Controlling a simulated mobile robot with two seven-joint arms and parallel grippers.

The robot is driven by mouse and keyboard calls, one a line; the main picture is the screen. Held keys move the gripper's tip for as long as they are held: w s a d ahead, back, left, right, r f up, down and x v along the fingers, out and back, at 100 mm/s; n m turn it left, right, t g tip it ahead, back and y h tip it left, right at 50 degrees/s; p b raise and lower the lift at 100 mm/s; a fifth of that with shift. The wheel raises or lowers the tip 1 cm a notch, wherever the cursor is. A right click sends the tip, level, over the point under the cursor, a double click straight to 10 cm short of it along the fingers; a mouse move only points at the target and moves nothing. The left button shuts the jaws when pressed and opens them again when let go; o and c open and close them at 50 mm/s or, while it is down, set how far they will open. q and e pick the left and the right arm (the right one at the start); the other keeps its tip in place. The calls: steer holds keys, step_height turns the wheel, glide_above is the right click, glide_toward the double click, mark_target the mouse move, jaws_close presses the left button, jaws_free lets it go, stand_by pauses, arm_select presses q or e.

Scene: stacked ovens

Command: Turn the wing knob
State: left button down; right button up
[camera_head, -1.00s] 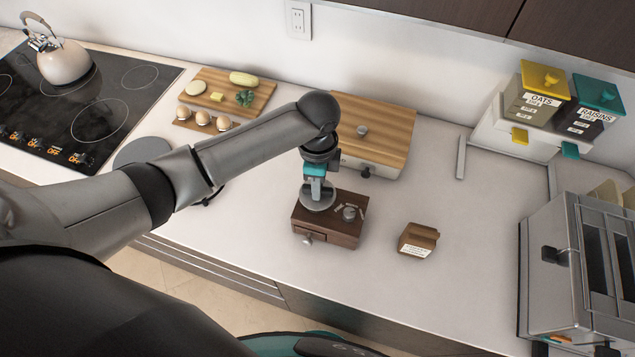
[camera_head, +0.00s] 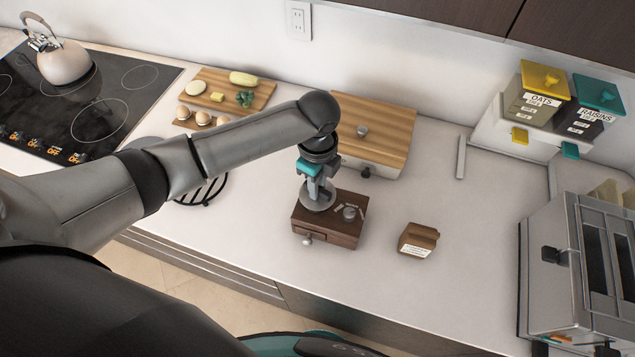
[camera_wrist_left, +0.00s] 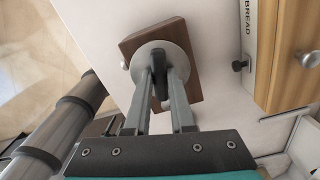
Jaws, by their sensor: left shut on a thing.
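A small dark wooden box (camera_head: 340,232) with a front drawer stands on the counter. A round pale metal disc (camera_head: 316,200) sits on its top left; it also shows in the wrist view (camera_wrist_left: 183,57). The dark wing knob (camera_wrist_left: 160,84) stands at the disc's middle. My left gripper (camera_head: 318,188) comes from above onto the disc; in the wrist view its two fingers (camera_wrist_left: 160,72) are shut on the wing knob, one on each side. In the head view the knob is hidden behind the gripper. My right gripper is not in view.
A small metal fitting (camera_head: 349,213) is on the box's right top. A wooden bread box (camera_head: 375,125) stands behind, a small brown block (camera_head: 417,240) to the right, and a toaster oven (camera_head: 560,270) at far right. A black trivet (camera_head: 205,190) lies under my arm.

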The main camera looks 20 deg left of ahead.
arm_select(q)
steer(key=c, duration=0.8)
jaws_free()
steer(key=shift+o, duration=0.2)
step_height(320, 180, up, 15)
steer(key=shift+r+b, duration=0.15)
steer(key=shift+b, duration=0.2)
